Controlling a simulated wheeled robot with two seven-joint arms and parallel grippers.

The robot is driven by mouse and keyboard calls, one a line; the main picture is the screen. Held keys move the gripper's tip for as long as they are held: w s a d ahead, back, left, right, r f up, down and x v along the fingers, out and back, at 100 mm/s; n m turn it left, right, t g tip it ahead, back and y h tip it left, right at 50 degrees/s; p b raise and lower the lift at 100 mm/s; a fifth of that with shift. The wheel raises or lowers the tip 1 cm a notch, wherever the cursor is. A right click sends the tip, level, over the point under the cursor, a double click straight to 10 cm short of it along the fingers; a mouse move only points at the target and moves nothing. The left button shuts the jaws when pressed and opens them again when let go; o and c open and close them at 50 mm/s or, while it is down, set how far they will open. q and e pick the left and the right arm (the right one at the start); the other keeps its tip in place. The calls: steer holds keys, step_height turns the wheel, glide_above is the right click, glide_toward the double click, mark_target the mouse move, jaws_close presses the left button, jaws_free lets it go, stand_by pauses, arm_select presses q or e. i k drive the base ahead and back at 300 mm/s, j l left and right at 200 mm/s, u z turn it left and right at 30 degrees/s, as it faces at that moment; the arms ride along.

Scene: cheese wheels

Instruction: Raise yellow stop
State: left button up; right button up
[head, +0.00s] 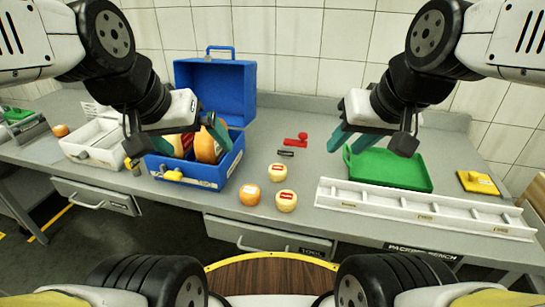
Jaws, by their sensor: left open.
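A yellow knob-like piece (172,175) sits low on the front of the open blue case (205,178). A flat yellow block (478,182) with a pale label lies at the far right of the bench. I cannot tell which of these is the yellow stop. My left gripper (176,150) is open above the case, with a teal finger to either side of the orange and red-labelled cheese wheels (207,148) inside. They seem not to be gripped.
A long white channel (420,208) with dividers lies along the front right. Several small round cheeses (286,201) stand mid-bench. A red piece (296,140) and a dark piece (286,153) lie behind them. A white open box (95,150) stands left of the blue case.

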mark_target(472, 182)
steer(key=z, duration=1.7)
steer(key=i+l+u, duration=0.25)
steer(key=u, duration=0.2)
steer(key=i, duration=0.15)
